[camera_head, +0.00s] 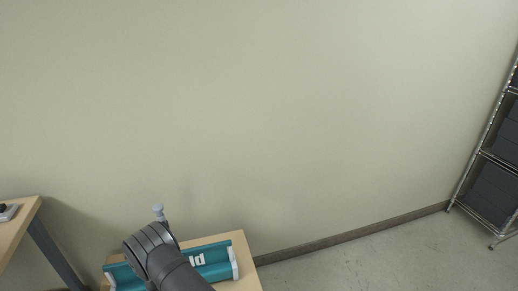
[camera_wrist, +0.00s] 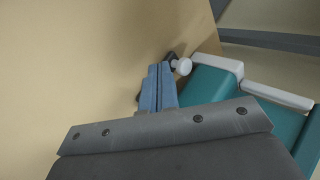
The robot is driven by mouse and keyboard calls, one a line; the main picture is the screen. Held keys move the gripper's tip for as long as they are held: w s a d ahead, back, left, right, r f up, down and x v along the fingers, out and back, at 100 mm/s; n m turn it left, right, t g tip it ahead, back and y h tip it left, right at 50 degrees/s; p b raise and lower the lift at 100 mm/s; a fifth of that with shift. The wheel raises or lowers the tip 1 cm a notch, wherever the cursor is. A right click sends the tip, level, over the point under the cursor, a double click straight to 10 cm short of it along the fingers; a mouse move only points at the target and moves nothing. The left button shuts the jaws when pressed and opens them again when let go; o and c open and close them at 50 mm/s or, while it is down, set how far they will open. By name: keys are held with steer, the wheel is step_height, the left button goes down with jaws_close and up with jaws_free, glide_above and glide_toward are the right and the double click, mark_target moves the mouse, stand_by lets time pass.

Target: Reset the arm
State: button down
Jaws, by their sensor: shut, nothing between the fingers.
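My gripper (camera_wrist: 159,72) shows in the wrist view with its two blue-grey fingers together and nothing between them. It is over the tan wooden table top (camera_wrist: 85,75). Just right of the fingertips is a small white round knob (camera_wrist: 182,66) with a dark piece behind it; I cannot tell whether the fingers touch it. A teal laminator (camera_wrist: 220,88) with white end pieces lies to the right. In the head view my dark grey arm crosses in front of the laminator (camera_head: 217,261) and hides its middle and my fingers. A pale grey knob (camera_head: 158,210) stands up beyond the arm.
Another wooden table (camera_head: 14,228) with a small device (camera_head: 7,212) stands at the left. A metal wire shelf (camera_head: 483,155) with dark bins stands at the far right. The plain wall is behind, and the floor (camera_head: 375,262) at the lower right is clear.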

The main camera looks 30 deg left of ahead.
steer(key=d+r, duration=0.6)
steer(key=r, duration=0.1)
steer(key=a+f, duration=0.6)
steer(key=f, duration=0.1)
steer(key=a, duration=0.2)
steer(key=a+f, duration=0.1)
steer(key=a, duration=0.1)
steer(key=w+d, duration=0.1)
steer(key=d, duration=0.1)
steer(key=w+d, duration=0.2)
steer(key=d, duration=0.1)
steer(key=w+d, duration=0.1)
steer(key=d, duration=0.1)
steer(key=shift+w+d+r, duration=0.25)
steer(key=shift+w+r, duration=0.05)
steer(key=shift+r, duration=0.1)
steer(key=v, duration=1)
steer(key=w+a+r+n+t+y, duration=0.2)
steer(key=a+r+n+y, duration=0.1)
steer(key=a+r, duration=0.9)
steer(key=a+n, duration=0.1)
steer(key=a, duration=0.2)
steer(key=shift+w+r+y, duration=0.3)
steer(key=shift+w, duration=0.1)
